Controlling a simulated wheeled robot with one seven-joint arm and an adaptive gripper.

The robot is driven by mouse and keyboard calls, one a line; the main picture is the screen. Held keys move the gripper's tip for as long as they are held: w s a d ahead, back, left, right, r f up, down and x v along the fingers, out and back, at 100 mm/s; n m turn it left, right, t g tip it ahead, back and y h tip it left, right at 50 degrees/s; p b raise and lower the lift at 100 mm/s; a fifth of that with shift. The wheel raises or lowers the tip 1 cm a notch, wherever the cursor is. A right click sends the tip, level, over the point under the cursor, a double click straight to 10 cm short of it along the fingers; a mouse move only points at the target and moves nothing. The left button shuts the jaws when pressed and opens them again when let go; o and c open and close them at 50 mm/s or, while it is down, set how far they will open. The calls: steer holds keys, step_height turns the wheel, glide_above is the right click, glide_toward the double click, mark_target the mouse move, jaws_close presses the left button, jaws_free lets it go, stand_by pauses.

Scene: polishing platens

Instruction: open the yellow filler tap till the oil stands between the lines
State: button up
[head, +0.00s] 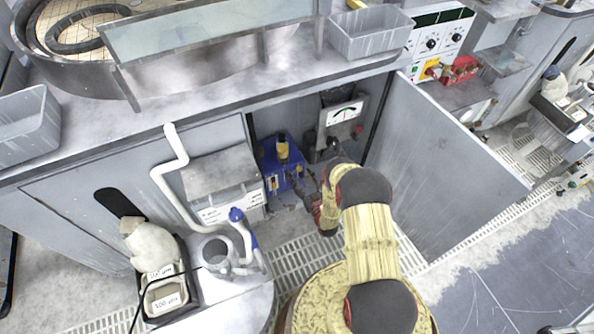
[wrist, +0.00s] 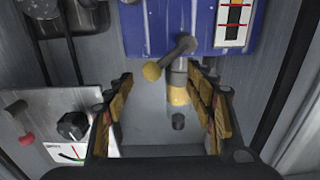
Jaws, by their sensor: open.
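The yellow filler tap has a grey lever ending in a yellow ball knob (wrist: 152,71), seen in the wrist view. The lever slants across a pipe with a yellow part (wrist: 178,96), in front of the blue tank (wrist: 160,28). In the head view the blue tank (head: 272,172) stands inside the open cabinet with a yellow cylinder (head: 283,149) on top. A sight window (wrist: 234,22) with red lines is cut off by the top edge; I cannot tell its oil level. My gripper (wrist: 163,76) is open and empty, its fingers either side of the tap, no contact visible. It shows near the tank (head: 316,203).
A gauge panel (head: 341,114) stands beside the tank; in the wrist view the panel (wrist: 55,105) carries a black knob and a red-tipped lever. The open cabinet door (head: 440,165) bounds the right. A grey box (head: 222,178) and white pipe (head: 166,170) stand left.

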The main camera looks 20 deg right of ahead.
mark_target(297, 170)
steer(key=shift+w+b, duration=0.7)
steer(key=shift+w, duration=1.75)
steer(key=c, duration=0.4)
jaws_close()
steer(key=shift+s, duration=0.1)
